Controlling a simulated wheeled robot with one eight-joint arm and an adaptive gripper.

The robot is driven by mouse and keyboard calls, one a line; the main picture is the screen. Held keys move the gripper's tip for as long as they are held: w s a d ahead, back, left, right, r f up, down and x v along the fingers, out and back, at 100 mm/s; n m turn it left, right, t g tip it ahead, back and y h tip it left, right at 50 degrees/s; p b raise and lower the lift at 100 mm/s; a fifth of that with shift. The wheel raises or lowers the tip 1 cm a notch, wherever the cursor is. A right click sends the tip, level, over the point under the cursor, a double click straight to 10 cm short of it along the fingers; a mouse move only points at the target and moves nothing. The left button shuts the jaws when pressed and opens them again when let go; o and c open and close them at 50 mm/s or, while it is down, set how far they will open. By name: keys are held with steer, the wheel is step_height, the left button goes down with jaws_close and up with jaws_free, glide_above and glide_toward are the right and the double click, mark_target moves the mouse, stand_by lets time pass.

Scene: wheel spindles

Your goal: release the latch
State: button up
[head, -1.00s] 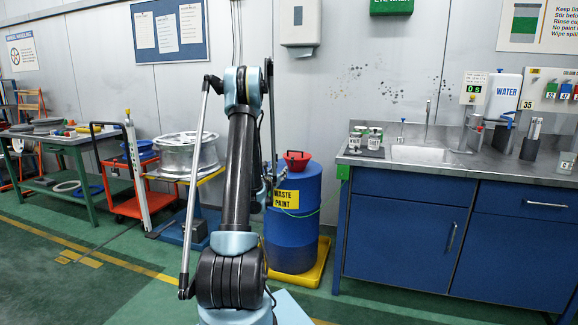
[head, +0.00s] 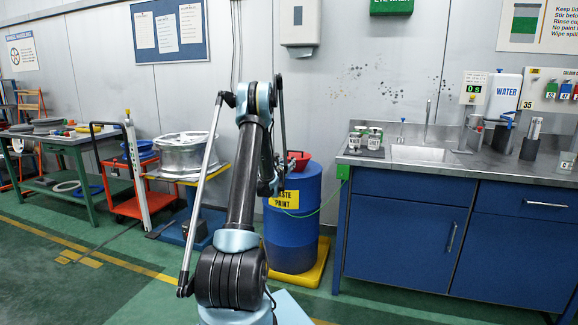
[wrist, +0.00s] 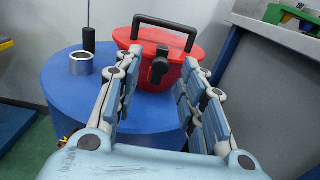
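A blue waste paint drum (head: 302,238) carries a red lidded funnel (head: 300,158) on top. In the wrist view the red funnel (wrist: 190,44) has a black bar handle (wrist: 168,22) and a black latch (wrist: 160,64) on its near side. My gripper (wrist: 162,78) is open and empty, its two fingers to the left and right of the latch in the picture, pointing at the funnel. I cannot tell whether the fingertips touch anything. In the head view my arm's end covers the left part of the funnel.
A silver ring-shaped fitting (wrist: 80,62) and a thin dark rod (wrist: 88,25) stand on the drum top, left of the funnel. The drum (wrist: 70,95) sits on a yellow tray (head: 318,270). A blue sink cabinet (head: 400,225) stands to the right, a wheel stand (head: 190,155) to the left.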

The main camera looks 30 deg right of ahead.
steer(key=shift+x, duration=1.05)
jaws_close()
steer(key=shift+s+a+f+t+h, duration=0.15)
steer(key=shift+a+f+t+h, duration=0.2)
steer(key=shift+f+t+h, duration=0.35)
steer(key=shift+s+a+f+t+h, duration=0.1)
steer(key=shift+f+t+h, duration=0.4)
steer(key=shift+t+h, duration=0.45)
steer(key=shift+s+a+f+t+h, duration=0.15)
steer(key=shift+f+t+h, duration=0.3)
steer(key=shift+t+h, duration=0.45)
steer(key=shift+w+h, duration=0.1)
steer(key=shift+h, duration=0.25)
